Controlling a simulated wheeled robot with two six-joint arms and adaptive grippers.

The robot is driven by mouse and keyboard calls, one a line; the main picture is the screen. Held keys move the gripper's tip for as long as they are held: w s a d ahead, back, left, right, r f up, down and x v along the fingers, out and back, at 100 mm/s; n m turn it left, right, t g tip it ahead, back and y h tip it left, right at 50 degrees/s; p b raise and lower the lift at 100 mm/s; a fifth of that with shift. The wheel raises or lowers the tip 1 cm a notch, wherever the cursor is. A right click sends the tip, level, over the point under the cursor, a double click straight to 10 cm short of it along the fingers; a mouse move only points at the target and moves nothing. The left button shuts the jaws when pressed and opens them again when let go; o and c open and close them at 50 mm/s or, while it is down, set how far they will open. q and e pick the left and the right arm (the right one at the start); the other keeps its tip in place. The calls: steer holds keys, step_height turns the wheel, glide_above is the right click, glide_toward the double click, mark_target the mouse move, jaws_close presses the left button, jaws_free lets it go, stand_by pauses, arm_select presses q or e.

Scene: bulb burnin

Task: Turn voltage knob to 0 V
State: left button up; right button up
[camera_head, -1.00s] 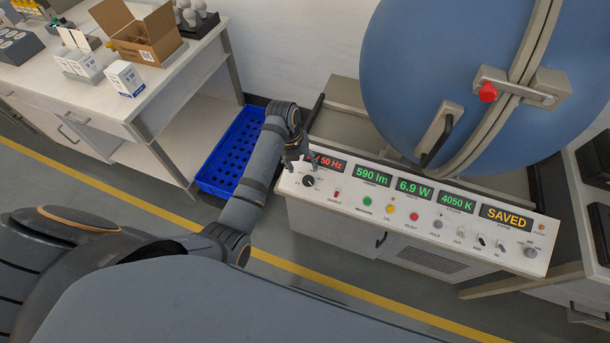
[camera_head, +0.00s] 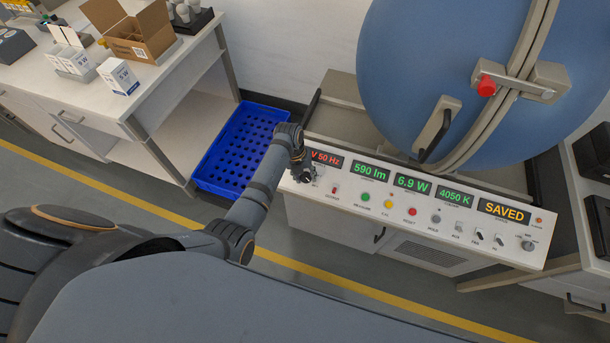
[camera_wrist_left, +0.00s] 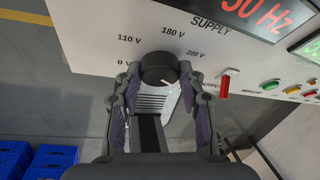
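The voltage knob (camera_wrist_left: 159,66) is a black round knob at the left end of the white control panel. Labels 0 V, 110 V, 180 V and 220 V run around it; I cannot clearly tell which one it points at. My left gripper (camera_wrist_left: 160,76) has one finger on each side of the knob, with narrow gaps seeming to show between fingertips and knob. In the head view my left gripper (camera_head: 303,174) is at the knob and mostly covers it. The red supply display (camera_head: 325,158) is partly hidden; "V 50 Hz" shows. My right gripper is not in view.
A red output switch (camera_wrist_left: 225,84) sits close to the right finger. Green, yellow and red buttons (camera_head: 412,211) lie farther right along the panel. A blue sphere (camera_head: 440,80) stands behind the panel. A blue crate (camera_head: 215,178) is on the floor at left.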

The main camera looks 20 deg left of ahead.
arm_select(q)
steer(key=c, duration=0.5)
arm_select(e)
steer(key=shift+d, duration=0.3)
arm_select(q)
steer(key=shift+c, duration=0.2)
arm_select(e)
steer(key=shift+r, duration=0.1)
